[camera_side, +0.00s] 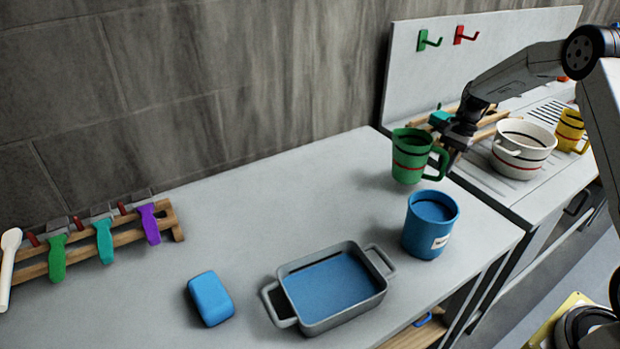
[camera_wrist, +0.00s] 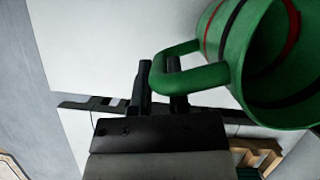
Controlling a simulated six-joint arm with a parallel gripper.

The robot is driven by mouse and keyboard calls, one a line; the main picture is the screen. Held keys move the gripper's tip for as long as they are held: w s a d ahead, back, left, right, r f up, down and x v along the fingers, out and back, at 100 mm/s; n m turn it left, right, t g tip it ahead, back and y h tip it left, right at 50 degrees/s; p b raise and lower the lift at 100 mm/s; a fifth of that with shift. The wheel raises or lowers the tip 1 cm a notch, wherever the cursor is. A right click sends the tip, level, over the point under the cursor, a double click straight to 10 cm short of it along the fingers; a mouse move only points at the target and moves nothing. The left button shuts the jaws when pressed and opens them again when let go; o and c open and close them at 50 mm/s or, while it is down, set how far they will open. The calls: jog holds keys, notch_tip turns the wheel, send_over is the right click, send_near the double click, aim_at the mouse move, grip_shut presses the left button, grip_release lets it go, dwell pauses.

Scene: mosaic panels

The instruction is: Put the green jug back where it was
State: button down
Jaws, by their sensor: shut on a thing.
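The green jug (camera_side: 409,156) with red and black bands is near the back right end of the grey counter. My gripper (camera_side: 447,150) is to its right, shut on its handle. In the wrist view the gripper (camera_wrist: 163,85) has its two black fingers on the jug's green handle, and the body of the green jug (camera_wrist: 235,60) fills the upper right. The jug looks nearly upright in the side view. A shadow lies on the counter at its lower left; I cannot tell whether its base touches the counter.
A blue canister (camera_side: 430,225) stands just in front of the jug. A grey dish (camera_side: 383,291) with blue contents and a blue block (camera_side: 211,298) are nearer. A white pot (camera_side: 497,151) and yellow mug (camera_side: 569,130) stand at right.

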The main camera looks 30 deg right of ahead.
aim_at(443, 173)
jog(key=shift+f, duration=1.8)
jog(key=c, duration=0.6)
grip_release()
jog(key=shift+r, duration=0.2)
jog(key=v, duration=1.2)
jog(key=shift+a, duration=0.1)
